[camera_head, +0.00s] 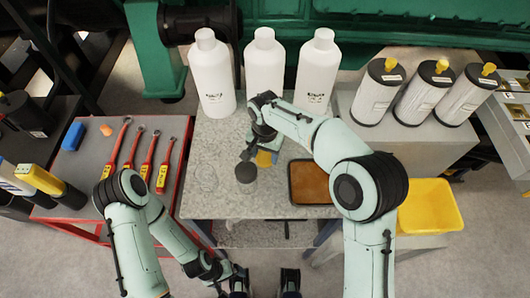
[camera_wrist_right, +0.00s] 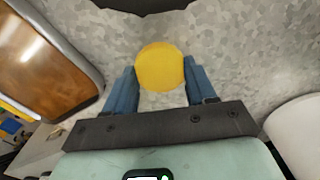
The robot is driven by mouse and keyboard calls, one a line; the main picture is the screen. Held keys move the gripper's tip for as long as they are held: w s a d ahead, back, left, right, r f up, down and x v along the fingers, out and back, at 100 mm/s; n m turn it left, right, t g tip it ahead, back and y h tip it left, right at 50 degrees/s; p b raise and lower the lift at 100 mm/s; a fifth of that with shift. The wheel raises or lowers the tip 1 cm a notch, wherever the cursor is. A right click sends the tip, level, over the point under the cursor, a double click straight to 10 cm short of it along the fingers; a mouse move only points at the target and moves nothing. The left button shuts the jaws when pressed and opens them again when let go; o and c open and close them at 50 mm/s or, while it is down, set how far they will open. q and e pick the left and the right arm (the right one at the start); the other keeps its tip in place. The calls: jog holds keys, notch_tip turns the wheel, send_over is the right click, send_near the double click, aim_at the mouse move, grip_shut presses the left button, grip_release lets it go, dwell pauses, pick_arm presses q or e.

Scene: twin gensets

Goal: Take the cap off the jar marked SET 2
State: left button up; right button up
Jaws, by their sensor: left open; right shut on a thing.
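A round yellow cap (camera_wrist_right: 160,66) sits between the blue fingers of my right gripper (camera_wrist_right: 160,76), which is shut on it. In the head view the yellow cap (camera_head: 264,158) shows at my right gripper (camera_head: 262,150), over the front part of the grey table. Whether a jar is under the cap is hidden, and no SET 2 mark can be read. A dark round thing (camera_head: 246,172) is just left of and in front of the cap. My left gripper (camera_head: 230,280) is low in the head view, in front of the table and away from the cap; it is open.
Three white bottles (camera_head: 264,65) stand at the table's back. A brown tray (camera_head: 308,183) lies right of my right gripper. Three yellow-capped cylinders (camera_head: 425,92) stand further right, above a yellow bin (camera_head: 430,208). Red-handled wrenches (camera_head: 141,160) lie on the left cart. The table's left part is clear.

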aim_at(265, 157)
jog(key=shift+f, duration=0.15)
jog(key=o, duration=1.2)
jog(key=shift+c, duration=0.2)
notch_tip(265, 157, up, 12)
jog(key=p, duration=0.1)
jog(key=shift+p, duration=0.4)
